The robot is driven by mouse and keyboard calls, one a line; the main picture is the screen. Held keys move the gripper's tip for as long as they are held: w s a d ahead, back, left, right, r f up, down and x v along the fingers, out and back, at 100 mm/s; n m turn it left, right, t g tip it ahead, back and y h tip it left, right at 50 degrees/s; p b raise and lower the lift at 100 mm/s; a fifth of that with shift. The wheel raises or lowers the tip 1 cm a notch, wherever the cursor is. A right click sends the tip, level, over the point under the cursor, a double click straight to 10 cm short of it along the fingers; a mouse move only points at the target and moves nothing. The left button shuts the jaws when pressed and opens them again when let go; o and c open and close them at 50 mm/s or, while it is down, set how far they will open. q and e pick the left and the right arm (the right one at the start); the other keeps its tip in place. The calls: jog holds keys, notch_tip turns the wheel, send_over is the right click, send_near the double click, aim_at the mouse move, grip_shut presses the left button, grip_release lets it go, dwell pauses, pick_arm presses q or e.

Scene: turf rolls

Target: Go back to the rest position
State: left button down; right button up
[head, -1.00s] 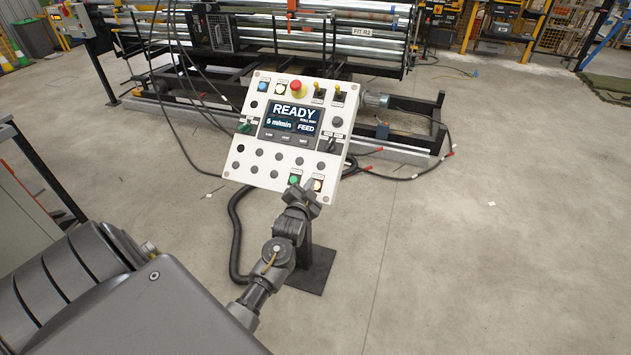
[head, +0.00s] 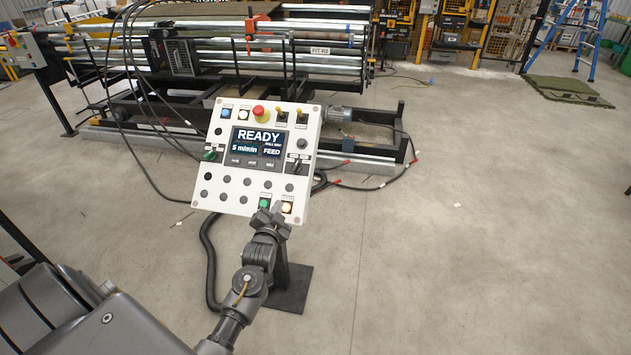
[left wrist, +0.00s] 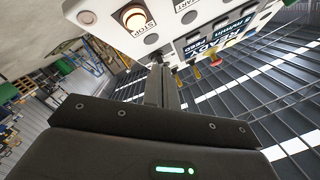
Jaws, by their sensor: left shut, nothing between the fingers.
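The panel's screen (head: 257,143) reads READY, 5 m/min and FEED. In the left wrist view the shut fingers (left wrist: 161,72) point toward the panel's edge, with the lit STOP button (left wrist: 134,18) and a START label near them. I cannot tell from these views whether the fingertips touch the panel. My right gripper is not in view.
The panel stands on a post with a dark floor plate (head: 288,289). Behind it is a long roller machine (head: 330,60) with cables on the floor. A green turf piece (head: 566,90) and a blue ladder (head: 592,40) are at the back right.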

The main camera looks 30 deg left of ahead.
pick_arm(q)
jog(key=s+d+f+n+g+h, duration=0.1)
jog(key=s+d+f+g+h, duration=0.15)
jog(key=f, duration=0.65)
jog(key=s+d+f+n+g+h, duration=0.1)
jog(key=d+f, duration=0.3)
jog(key=f, duration=0.6)
jog(key=s+d+f+g+h, duration=0.1)
jog(key=s+d+f+g, duration=0.15)
jog(key=s+f, duration=0.45)
jog(key=s+d+f+g+h, duration=0.1)
jog(key=s+d+f+g, duration=0.15)
jog(key=s+f, duration=0.4)
jog(key=s+d+f+g, duration=0.2)
jog(key=s+f, duration=0.3)
jog(key=s, duration=0.6)
jog(key=s+d+f+g+h, duration=0.1)
jog(key=s+f, duration=0.4)
jog(key=s, duration=0.6)
jog(key=s+d+f+g, duration=0.3)
jog(key=s+f, duration=0.2)
jog(key=s, duration=0.7)
jog(key=shift+f+m, duration=0.25)
jog(key=shift+m, duration=0.15)
